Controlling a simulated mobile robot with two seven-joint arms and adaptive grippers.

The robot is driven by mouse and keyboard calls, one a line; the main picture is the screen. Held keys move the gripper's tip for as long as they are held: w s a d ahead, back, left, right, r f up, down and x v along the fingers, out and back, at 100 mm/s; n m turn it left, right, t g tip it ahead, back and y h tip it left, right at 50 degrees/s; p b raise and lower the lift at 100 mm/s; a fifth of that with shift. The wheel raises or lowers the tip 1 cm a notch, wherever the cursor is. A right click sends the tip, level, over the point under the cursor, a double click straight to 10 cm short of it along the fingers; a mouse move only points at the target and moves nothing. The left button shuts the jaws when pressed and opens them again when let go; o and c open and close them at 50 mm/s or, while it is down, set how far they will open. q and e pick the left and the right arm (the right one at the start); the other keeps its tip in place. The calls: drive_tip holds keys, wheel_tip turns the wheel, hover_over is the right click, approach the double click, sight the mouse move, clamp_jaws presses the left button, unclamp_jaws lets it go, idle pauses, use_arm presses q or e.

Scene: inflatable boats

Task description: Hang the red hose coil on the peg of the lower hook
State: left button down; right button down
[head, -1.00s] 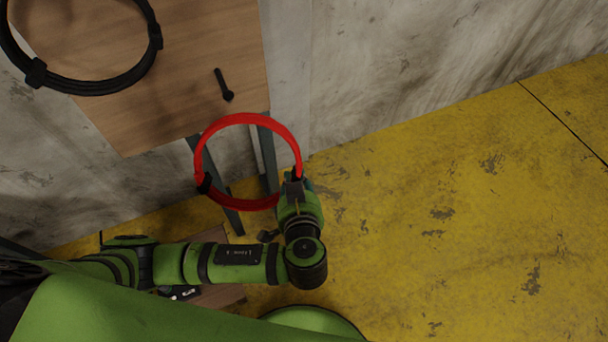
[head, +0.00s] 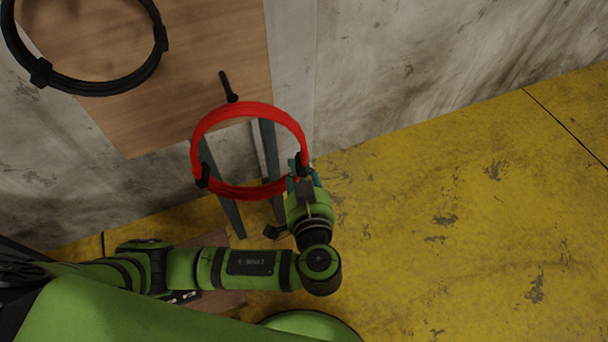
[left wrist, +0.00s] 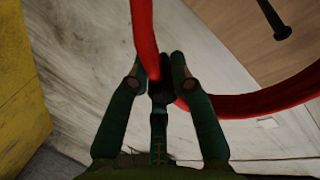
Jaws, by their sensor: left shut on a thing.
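The red hose coil (head: 254,109) is a ring with black bands; its near arc also shows in the left wrist view (left wrist: 265,101). My left gripper (head: 302,172) is shut on the coil's right side, at a black band, and holds it up in front of the board; its fingers also show in the left wrist view (left wrist: 158,75). The black peg (head: 228,86) of the lower hook sticks out of the wooden board just above the coil's top in the head view. It also shows in the left wrist view (left wrist: 273,18), apart from the coil. My right gripper is not in view.
A black hose coil (head: 100,86) hangs in front of the wooden board (head: 190,55) at the upper left. Grey legs (head: 224,190) stand below the board against a stained wall (head: 420,45). The yellow floor (head: 470,200) at the right is clear.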

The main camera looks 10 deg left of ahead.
use_arm(q)
drive_tip(key=w+a+f+b, duration=0.4)
drive_tip(key=w+a+b, duration=0.2)
drive_tip(key=w, duration=0.5)
drive_tip(key=shift+a, duration=0.75)
idle(0.9)
drive_tip(key=shift+f, duration=0.15)
idle(0.4)
